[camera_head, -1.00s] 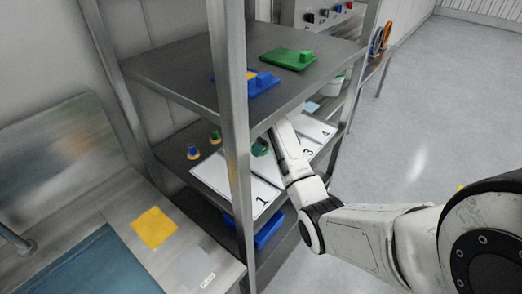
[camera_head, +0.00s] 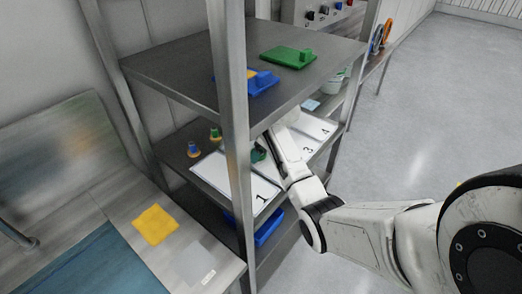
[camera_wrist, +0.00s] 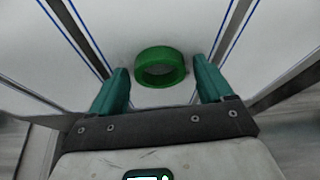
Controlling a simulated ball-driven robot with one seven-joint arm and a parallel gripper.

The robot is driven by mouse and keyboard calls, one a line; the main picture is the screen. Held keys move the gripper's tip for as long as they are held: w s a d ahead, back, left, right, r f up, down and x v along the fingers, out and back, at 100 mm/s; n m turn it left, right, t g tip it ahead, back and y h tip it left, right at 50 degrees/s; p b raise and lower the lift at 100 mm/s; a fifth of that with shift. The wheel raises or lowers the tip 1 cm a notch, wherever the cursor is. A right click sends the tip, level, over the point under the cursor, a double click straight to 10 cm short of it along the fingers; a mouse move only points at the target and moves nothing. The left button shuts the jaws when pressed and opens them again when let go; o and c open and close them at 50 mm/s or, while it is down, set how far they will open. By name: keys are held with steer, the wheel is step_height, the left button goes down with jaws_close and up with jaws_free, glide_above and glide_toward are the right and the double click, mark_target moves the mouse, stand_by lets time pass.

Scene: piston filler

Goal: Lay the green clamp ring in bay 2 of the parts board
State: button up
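The green clamp ring (camera_wrist: 160,78) lies flat on the white parts board (camera_wrist: 160,25) in the wrist view, inside a strip edged with blue lines. My gripper (camera_wrist: 160,72) is open, one teal finger on each side of the ring, with a small gap at both sides. No bay number shows in the wrist view. In the head view the board (camera_head: 228,178) lies on the middle shelf; labels 1, 3 and 4 show, and my arm covers the part between 1 and 3. A dark green patch shows beside my arm there, too small to tell as ring or finger.
A shelf post (camera_head: 234,150) stands in front. Two small knobbed parts (camera_head: 194,150) stand left of the board. A blue bin (camera_head: 268,228) sits below.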

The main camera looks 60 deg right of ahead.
steer(key=shift+o, duration=0.7)
steer(key=shift+r, duration=0.25)
steer(key=v, duration=0.2)
steer(key=shift+s+r, duration=0.1)
steer(key=shift+r, duration=0.15)
steer(key=s, duration=0.4)
steer(key=s+b, duration=0.1)
steer(key=s, duration=0.3)
steer(key=s+a, duration=0.1)
steer(key=s, duration=0.3)
steer(key=shift+s+a+b, duration=0.1)
steer(key=shift+b, duration=0.25)
